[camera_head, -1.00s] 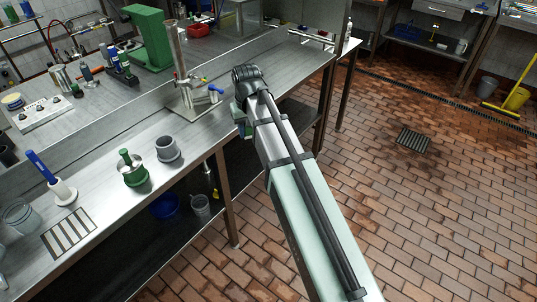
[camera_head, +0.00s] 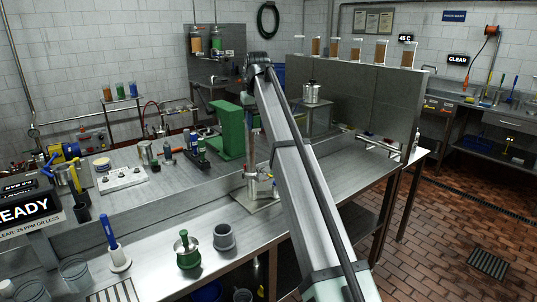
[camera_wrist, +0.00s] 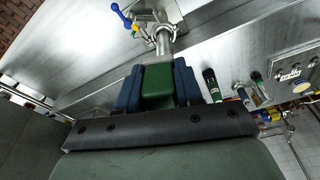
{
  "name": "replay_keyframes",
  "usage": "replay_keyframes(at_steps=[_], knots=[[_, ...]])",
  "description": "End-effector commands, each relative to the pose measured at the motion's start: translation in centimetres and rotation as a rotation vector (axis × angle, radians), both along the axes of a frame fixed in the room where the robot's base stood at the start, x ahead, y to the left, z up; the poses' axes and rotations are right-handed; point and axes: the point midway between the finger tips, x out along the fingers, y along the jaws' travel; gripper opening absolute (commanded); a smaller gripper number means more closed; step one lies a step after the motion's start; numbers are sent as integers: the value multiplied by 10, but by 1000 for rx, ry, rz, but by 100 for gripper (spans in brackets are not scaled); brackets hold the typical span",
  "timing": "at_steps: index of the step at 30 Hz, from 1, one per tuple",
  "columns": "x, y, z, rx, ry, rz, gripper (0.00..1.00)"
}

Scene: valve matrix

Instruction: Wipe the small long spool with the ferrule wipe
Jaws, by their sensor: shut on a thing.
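My gripper (camera_wrist: 157,90) shows in the wrist view as two dark blue fingers shut on a green block (camera_wrist: 158,82), perhaps the ferrule wipe's handle. Beyond the block is a steel tube (camera_wrist: 162,42), which I take as the long spool. It stands upright on a clamp base (camera_head: 257,188) with a blue-handled valve (camera_wrist: 122,17). In the head view the tube (camera_head: 250,150) is just below the arm's end, and the fingers are hidden. Whether the held thing touches the tube cannot be told.
A tall green stand (camera_head: 230,130) is close to the left of the tube. On the front bench are a blue-handled brush (camera_head: 109,232) in a white holder, a green-handled tool (camera_head: 185,245) in a cup, and a grey cup (camera_head: 223,237). Bench right of the base is clear.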

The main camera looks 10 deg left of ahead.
Motion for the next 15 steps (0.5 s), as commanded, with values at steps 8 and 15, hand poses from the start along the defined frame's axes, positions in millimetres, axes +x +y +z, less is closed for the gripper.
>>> replay_keyframes(at_steps=[8, 15], knots=[[68, 36, 80, 15, -31, 112, 5], [89, 49, 93, 37, -65, 250, 5]])
